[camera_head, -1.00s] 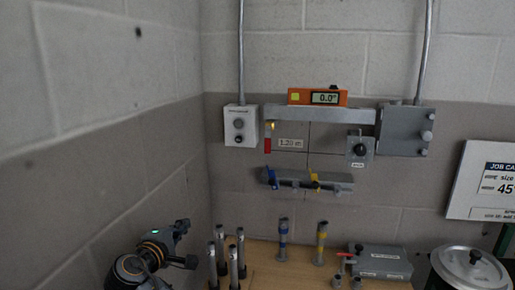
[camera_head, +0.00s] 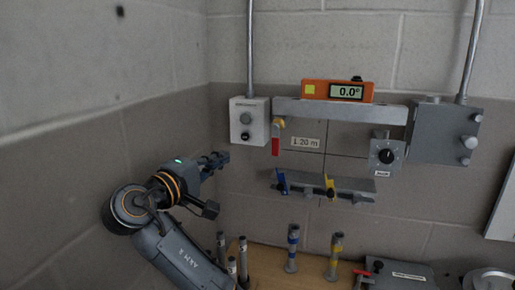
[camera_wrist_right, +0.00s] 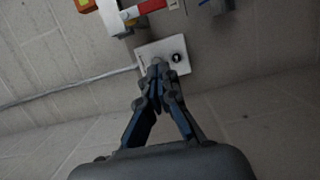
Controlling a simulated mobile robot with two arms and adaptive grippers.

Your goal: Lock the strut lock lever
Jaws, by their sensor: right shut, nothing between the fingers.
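The strut is a grey bar (camera_head: 340,111) on the back wall. A red lever (camera_head: 275,146) hangs down from a yellowish pivot at its left end. I take this to be the strut lock lever; the lever (camera_wrist_right: 150,6) also shows at the top of the right wrist view. My right gripper (camera_head: 222,158) is shut and empty, left of the lever and apart from it. In the right wrist view its closed fingertips (camera_wrist_right: 157,68) overlap the white switch box. My left gripper is not in view.
The white switch box (camera_head: 249,123) is on the wall just left of the lever. An orange level (camera_head: 337,91) reading 0.0° sits on the strut. A clamp rail (camera_head: 345,184) with blue and yellow levers is below. Upright tubes stand on the wooden table (camera_head: 268,262).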

